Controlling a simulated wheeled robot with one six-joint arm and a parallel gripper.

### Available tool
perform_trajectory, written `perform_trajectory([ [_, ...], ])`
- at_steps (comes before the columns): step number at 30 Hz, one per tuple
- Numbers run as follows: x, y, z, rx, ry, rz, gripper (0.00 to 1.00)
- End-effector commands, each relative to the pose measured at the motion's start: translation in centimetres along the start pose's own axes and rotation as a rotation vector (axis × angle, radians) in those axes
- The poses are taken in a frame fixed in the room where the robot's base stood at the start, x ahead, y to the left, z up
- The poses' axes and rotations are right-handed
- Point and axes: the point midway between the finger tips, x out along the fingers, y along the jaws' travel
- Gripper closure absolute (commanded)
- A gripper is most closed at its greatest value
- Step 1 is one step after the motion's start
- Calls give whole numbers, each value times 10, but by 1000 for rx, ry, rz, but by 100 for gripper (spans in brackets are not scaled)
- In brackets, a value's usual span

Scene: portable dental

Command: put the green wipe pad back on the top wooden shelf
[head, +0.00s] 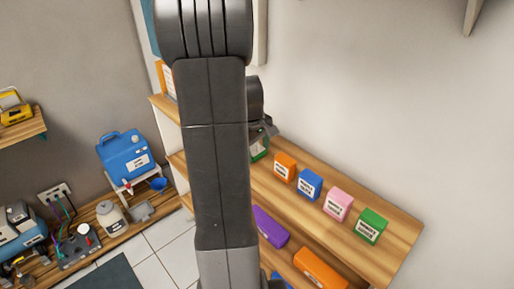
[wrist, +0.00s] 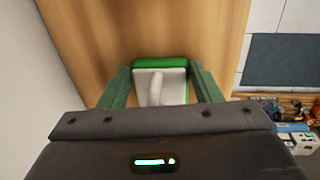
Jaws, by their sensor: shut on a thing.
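The green wipe pad (wrist: 160,64), with a white body and a raised white grip, is between the two fingers of my gripper (wrist: 161,84) in the wrist view. My gripper is shut on it. In the head view a bit of the green pad (head: 261,153) shows just right of my arm, at the left part of the top wooden shelf (head: 395,206). My gripper (head: 262,135) is mostly hidden there behind my arm. The wrist view shows bare wood (wrist: 90,35) beneath and beyond the pad. I cannot tell whether the pad touches it.
An orange box (head: 285,167), a blue box (head: 309,184), a pink box (head: 337,204) and a green box (head: 371,226) stand in a row right of the pad. A purple box (head: 270,226) and another orange box (head: 319,268) are lower down. A wall backs the shelf.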

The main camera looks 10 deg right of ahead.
Motion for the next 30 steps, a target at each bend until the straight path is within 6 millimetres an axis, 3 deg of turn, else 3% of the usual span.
perform_trajectory([
  [9, 3, 0, 0, 0, 0, 1, 63],
  [10, 3, 0, 0, 0, 1, 1, 40],
  [13, 2, 0, 0, 0, 1, 1, 20],
  [23, -1, 0, 0, 0, 1, 1, 20],
  [26, -9, 1, -1, 0, 3, 3, 20],
  [30, -35, 0, -1, 0, 6, 4, 20],
])
